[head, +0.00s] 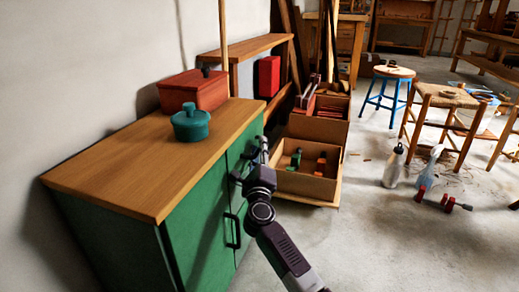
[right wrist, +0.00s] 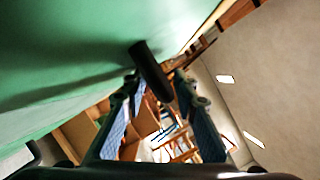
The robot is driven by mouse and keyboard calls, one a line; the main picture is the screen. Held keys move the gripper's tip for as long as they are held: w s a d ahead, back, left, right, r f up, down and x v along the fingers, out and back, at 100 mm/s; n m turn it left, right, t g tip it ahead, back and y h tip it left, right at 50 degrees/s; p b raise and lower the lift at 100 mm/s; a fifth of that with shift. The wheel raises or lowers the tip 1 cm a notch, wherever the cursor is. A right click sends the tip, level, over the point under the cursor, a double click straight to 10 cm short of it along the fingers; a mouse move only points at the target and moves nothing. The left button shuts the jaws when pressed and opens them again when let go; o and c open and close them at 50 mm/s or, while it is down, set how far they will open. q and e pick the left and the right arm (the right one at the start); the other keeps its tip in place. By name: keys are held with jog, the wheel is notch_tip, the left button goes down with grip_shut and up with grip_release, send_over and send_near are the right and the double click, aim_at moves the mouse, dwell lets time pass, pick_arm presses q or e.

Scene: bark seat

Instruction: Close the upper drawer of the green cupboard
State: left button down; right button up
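The green cupboard (head: 192,238) with a wooden top stands at the left in the head view. A black bar handle (head: 233,231) shows on its near front panel. My right gripper (head: 263,150) is at the far part of the front and hides much of it. I cannot tell from here how far the upper drawer stands out. In the right wrist view, the green front (right wrist: 60,50) fills the upper left. A dark handle (right wrist: 150,68) reaches between the spread fingertips of my right gripper (right wrist: 158,82); a firm hold is not visible. My left gripper is out of view.
A red box (head: 195,90) and a teal lidded pot (head: 190,123) stand on the cupboard top. An open box (head: 308,186) with small items stands just beyond my right gripper. A blue stool (head: 393,73) and bottles are farther right. Floor lies clear at lower right.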

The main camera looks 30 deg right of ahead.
jog(key=v, duration=1.2)
jog(key=shift+f, duration=0.1)
dwell(0.4)
